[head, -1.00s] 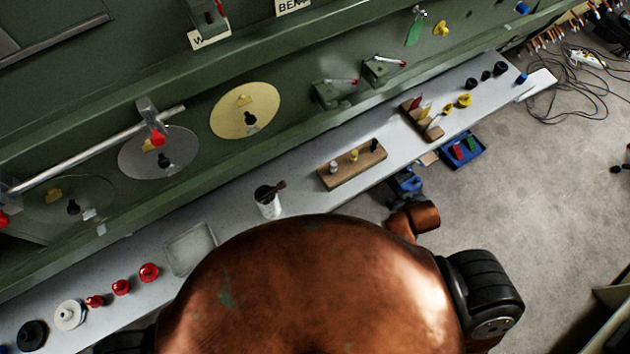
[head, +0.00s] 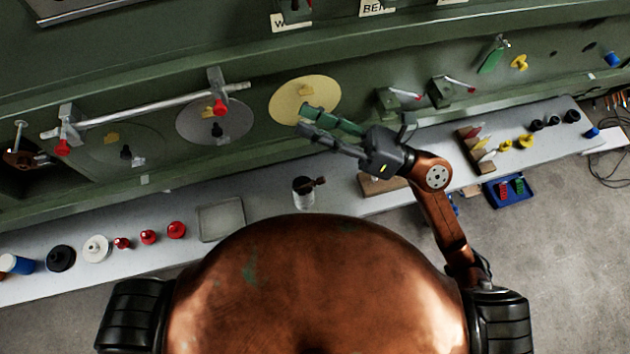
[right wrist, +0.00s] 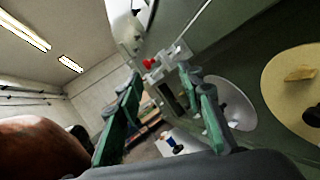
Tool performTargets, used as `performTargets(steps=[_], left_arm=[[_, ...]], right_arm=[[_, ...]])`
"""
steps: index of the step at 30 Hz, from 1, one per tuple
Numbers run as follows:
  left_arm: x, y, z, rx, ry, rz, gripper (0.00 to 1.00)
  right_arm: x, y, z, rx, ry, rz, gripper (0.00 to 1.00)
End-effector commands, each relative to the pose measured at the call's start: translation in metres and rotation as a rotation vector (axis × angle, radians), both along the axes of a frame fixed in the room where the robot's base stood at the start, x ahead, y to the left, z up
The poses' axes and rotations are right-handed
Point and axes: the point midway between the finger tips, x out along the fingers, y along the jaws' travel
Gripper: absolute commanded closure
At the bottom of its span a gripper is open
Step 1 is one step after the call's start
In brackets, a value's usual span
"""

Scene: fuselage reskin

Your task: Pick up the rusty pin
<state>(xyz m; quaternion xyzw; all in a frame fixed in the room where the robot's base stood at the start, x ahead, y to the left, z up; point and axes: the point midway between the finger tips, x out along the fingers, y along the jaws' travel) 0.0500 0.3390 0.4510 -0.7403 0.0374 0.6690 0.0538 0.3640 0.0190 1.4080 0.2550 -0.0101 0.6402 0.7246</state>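I cannot make out a rusty pin for certain in either view. A wooden block (head: 376,187) on the bench is mostly hidden behind my right gripper, and whatever stands in it is covered. My right gripper (head: 303,120) is open and empty in front of the green panel, its fingertips by the lower edge of the yellow disc (head: 297,92). In the right wrist view its two green fingers (right wrist: 165,88) stand apart with nothing between them. My left gripper is not in view.
The grey bench (head: 262,205) runs along the panel. On it are a pot with a brush (head: 303,196), a shallow tray (head: 220,220), red knobs (head: 148,237) and a second wooden block (head: 475,150). A silver bar (head: 150,106) crosses the panel. A blue bin (head: 510,190) lies beyond the bench edge.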

Motion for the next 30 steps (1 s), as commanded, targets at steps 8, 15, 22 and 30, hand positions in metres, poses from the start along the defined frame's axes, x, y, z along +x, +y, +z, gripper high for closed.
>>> performTargets(steps=[8,15,22,30], left_arm=[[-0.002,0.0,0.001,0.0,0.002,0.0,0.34],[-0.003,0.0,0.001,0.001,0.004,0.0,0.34],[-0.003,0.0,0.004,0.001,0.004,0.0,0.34],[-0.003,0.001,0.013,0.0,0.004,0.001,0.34]], right_arm=[[-0.033,0.032,-0.163,-0.859,-0.56,0.235,0.65],[0.007,-0.032,-0.236,-1.367,-0.74,0.327,0.65],[0.02,-0.051,-0.255,-1.495,-0.757,0.348,0.65],[0.022,-0.038,-0.279,-1.492,-0.755,0.349,0.65]])
